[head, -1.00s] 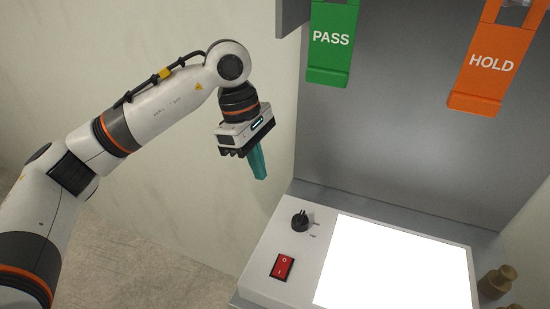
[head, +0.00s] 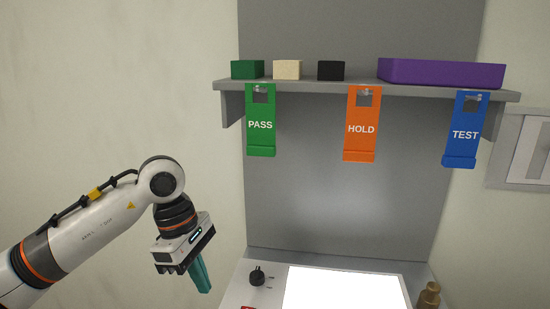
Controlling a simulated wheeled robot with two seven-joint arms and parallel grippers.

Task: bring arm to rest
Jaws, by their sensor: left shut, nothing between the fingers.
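My left arm (head: 85,232) comes in from the left in the head view. My left gripper (head: 203,283) hangs from its wrist, with teal fingers pointing down and slightly right. The fingers are shut with nothing between them. The gripper is in free air, left of the light panel box and apart from it. My right gripper is not in view.
A shelf (head: 360,90) holds green, cream and black blocks and a purple tray (head: 440,73). PASS (head: 260,140), HOLD (head: 360,145) and TEST (head: 465,150) tags hang from it. Below are a lit panel (head: 345,290), a knob (head: 257,277) and a brass object (head: 429,295).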

